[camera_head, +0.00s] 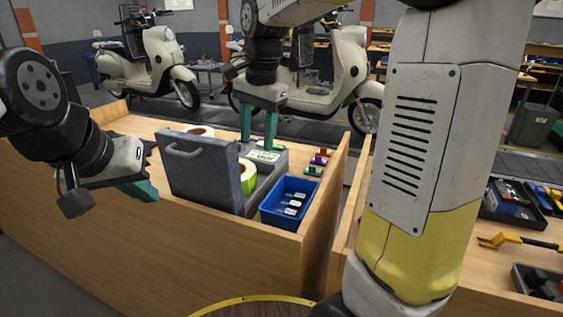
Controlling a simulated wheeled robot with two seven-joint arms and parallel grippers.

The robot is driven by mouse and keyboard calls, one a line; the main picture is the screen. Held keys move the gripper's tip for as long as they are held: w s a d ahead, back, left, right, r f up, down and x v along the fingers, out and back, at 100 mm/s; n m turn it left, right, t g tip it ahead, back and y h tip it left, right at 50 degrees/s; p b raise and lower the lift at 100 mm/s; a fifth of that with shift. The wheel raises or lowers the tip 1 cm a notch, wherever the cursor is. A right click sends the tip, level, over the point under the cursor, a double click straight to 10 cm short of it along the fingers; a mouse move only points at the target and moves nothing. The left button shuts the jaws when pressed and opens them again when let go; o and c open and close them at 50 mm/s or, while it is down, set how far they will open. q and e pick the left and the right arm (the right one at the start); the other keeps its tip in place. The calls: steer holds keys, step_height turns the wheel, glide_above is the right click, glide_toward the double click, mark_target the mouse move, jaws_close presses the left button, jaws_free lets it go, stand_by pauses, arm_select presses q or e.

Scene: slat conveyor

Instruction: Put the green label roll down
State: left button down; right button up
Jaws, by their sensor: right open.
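The green label roll (249,174) sits in the grey label machine (268,178), with the raised grey lid (198,172) partly covering its left side. My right gripper (258,140) points down just above and behind the roll, with its two teal fingers apart. I see nothing held between them. My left gripper (142,190) is left of the lid, apart from it, at the near edge of the wooden bench. Its teal fingertips overlap in this view, so its opening is unclear.
A pale roll (200,131) lies behind the lid. A blue bin (289,203) with dark, white-labelled items stands right of the machine. Small coloured items (318,161) lie behind the bin. My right arm hides part of the right bench. The bench (118,118) is clear at its far left.

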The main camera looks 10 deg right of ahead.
steer(key=s+d+n+t, duration=0.2)
steer(key=s+d+n, duration=0.1)
steer(key=s, duration=0.5)
steer(key=s+d+f+n+t+y, duration=0.1)
steer(key=s+d+n+t, duration=0.2)
steer(key=s+n, duration=0.3)
steer(key=shift+s+d+f, duration=0.25)
steer(key=shift+s+d, duration=0.4)
steer(key=shift+s, duration=0.6)
